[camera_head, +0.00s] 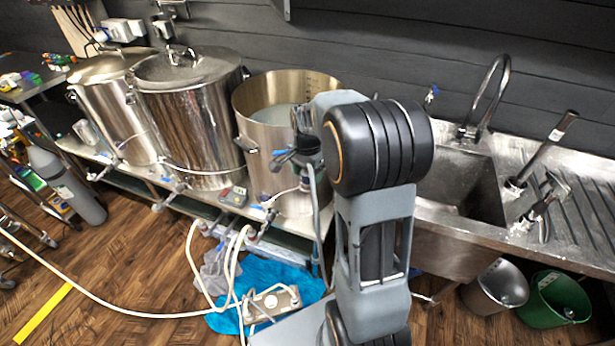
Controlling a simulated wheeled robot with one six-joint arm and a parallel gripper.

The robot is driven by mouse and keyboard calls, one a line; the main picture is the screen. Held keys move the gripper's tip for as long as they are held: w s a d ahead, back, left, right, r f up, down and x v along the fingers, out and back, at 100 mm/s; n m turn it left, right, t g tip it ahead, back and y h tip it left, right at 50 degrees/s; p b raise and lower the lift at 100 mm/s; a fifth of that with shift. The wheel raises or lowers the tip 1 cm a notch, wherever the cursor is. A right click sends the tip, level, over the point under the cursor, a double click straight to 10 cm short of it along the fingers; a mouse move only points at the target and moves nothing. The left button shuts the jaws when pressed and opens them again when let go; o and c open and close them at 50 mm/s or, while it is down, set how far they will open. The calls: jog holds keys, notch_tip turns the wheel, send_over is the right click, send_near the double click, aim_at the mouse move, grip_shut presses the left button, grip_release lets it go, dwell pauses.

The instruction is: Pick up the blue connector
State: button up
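My arm rises in front of the pots and bends over at the top. Other small blue pieces, such as a blue tap handle (268,204), show low on the pots' fronts. I cannot tell which blue piece is the connector.
Two lidded steel pots (190,120) (112,105) stand left on the steel bench. A sink (455,185) with a curved faucet (487,100) is right. Pale hoses (195,270) run down to the floor, by a blue cloth (262,277). A green bucket (556,300) stands lower right.

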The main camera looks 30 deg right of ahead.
jog(key=c, duration=0.9)
jog(key=shift+r, duration=0.15)
jog(key=shift+w+r, duration=0.1)
jog(key=shift+r, duration=0.4)
jog(key=s+d+r+b, duration=0.1)
jog(key=s+r, duration=0.3)
jog(key=s+d+r+b, duration=0.1)
jog(key=s+r, duration=0.3)
jog(key=s, duration=0.1)
jog(key=s+d+r+b, duration=0.1)
jog(key=s+r, duration=0.2)
jog(key=s, duration=0.1)
jog(key=shift+s+r+b, duration=0.35)
jog(key=shift+s+r, duration=0.05)
jog(key=shift+r, duration=0.1)
jog(key=shift+r+p, duration=1.95)
jog(key=shift+r, duration=0.25)
